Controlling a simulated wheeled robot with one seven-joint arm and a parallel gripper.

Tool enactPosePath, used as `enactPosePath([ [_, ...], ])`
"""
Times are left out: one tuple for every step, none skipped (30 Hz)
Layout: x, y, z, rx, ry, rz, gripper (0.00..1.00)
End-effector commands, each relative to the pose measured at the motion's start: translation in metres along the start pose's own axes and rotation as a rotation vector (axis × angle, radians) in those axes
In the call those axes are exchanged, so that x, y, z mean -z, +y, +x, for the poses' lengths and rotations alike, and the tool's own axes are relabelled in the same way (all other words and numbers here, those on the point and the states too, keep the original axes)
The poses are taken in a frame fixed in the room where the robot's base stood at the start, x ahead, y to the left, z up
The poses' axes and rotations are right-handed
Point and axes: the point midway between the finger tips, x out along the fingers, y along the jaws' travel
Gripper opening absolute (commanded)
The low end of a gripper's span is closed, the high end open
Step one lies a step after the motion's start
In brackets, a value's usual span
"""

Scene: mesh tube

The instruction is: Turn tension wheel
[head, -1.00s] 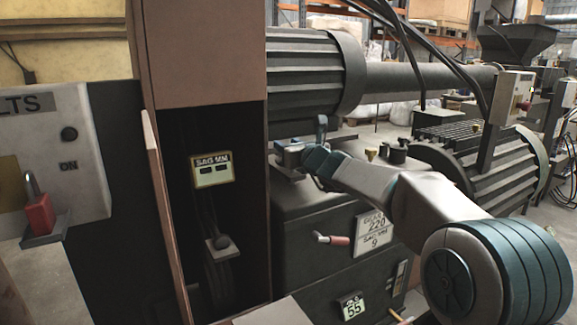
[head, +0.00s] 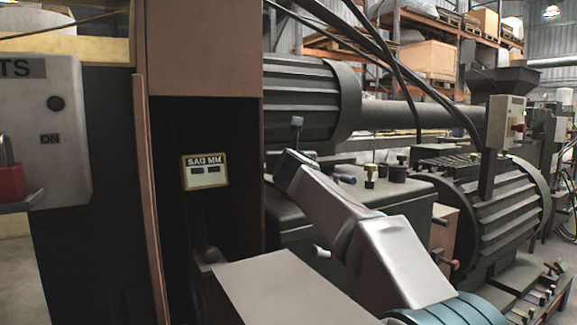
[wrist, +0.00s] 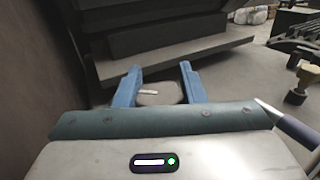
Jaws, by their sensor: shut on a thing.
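My gripper (wrist: 160,78) shows in the wrist view with its two blue fingers on either side of a grey rounded piece with a white mark, seemingly the tension wheel (wrist: 160,99). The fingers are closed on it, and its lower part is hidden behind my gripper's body. In the head view my arm reaches up and left to the dark machine's top, and my wrist hides the fingers and the wheel. The SAG MM display (head: 205,171) is on the dark panel to the left; its readings are too small to tell.
A brown cabinet edge (head: 148,200) stands left of my arm. A large ribbed cylinder (head: 310,98) is above and behind the wrist. Small knobs (head: 370,174) stand on the machine top to the right. A ribbed motor (head: 490,205) is farther right. Black cables (head: 400,75) hang above.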

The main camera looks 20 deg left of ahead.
Motion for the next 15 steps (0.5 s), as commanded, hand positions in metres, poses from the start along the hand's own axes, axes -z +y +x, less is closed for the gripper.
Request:
enactPosePath([
  [0.0028,0.0014,0.0001,0.007,0.002,0.001,0.14],
  [0.0028,0.0012,0.0002,0.012,0.002,0.001,0.14],
  [0.0024,0.0011,0.0002,0.017,0.002,0.001,0.14],
  [0.0022,0.0011,0.0002,0.02,0.002,0.001,0.14],
  [0.002,0.0009,0.0002,0.023,0.002,0.001,0.14],
  [0.0019,0.0007,0.0003,0.026,0.002,0.001,0.14],
  [0.0019,0.0006,0.0003,0.028,0.003,0.001,0.14],
  [0.0019,0.0006,0.0003,0.029,0.003,0.001,0.14],
  [0.0018,0.0005,0.0003,0.03,0.003,0.0,0.14],
  [0.0017,0.0005,0.0003,0.03,0.003,0.0,0.14],
  [0.0017,0.0005,0.0003,0.03,0.003,0.0,0.14],
  [0.0016,0.0005,0.0003,0.03,0.003,0.0,0.14],
  [0.0016,0.0005,0.0003,0.03,0.003,0.0,0.14],
  [0.0016,0.0005,0.0003,0.03,0.003,0.0,0.14],
  [0.0016,0.0006,0.0003,0.03,0.003,0.0,0.14],
])
